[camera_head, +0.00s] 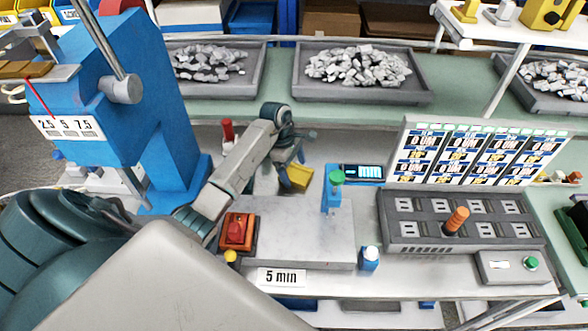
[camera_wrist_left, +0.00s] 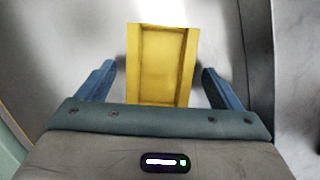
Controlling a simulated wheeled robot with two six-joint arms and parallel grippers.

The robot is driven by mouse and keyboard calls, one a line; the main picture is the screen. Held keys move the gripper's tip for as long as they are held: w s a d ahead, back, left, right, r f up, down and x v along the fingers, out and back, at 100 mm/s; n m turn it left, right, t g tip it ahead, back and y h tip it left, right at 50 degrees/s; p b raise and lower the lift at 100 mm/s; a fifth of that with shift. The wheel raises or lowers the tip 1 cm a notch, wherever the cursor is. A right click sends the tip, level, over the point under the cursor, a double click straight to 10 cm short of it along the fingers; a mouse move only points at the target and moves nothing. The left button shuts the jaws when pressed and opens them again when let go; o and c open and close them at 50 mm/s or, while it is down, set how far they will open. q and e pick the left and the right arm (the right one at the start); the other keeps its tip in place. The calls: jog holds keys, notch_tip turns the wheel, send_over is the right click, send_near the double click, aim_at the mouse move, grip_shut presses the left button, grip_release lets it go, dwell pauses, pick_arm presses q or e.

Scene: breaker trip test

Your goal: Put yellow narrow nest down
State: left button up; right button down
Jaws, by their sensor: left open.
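The yellow narrow nest (camera_head: 299,177) lies on the grey work surface behind the raised metal plate, just right of my left gripper's fingers. In the left wrist view the yellow nest (camera_wrist_left: 161,65) is a shallow channel with raised side walls, sitting between the two blue fingers. My left gripper (camera_head: 290,180) is open, and a gap shows between each finger (camera_wrist_left: 216,88) and the nest's sides. The nest's near end is hidden by the gripper body in the wrist view. My right gripper is not in view.
A blue press (camera_head: 130,90) stands left. A grey socket block (camera_head: 455,220) with an orange-handled peg is right. Bins of grey parts (camera_head: 360,68) stand behind.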

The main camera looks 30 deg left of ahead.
pick_arm(q)
jog(key=b+v, duration=0.1)
jog(key=v, duration=1)
jog(key=shift+r, duration=0.2)
jog(key=shift+f, duration=0.1)
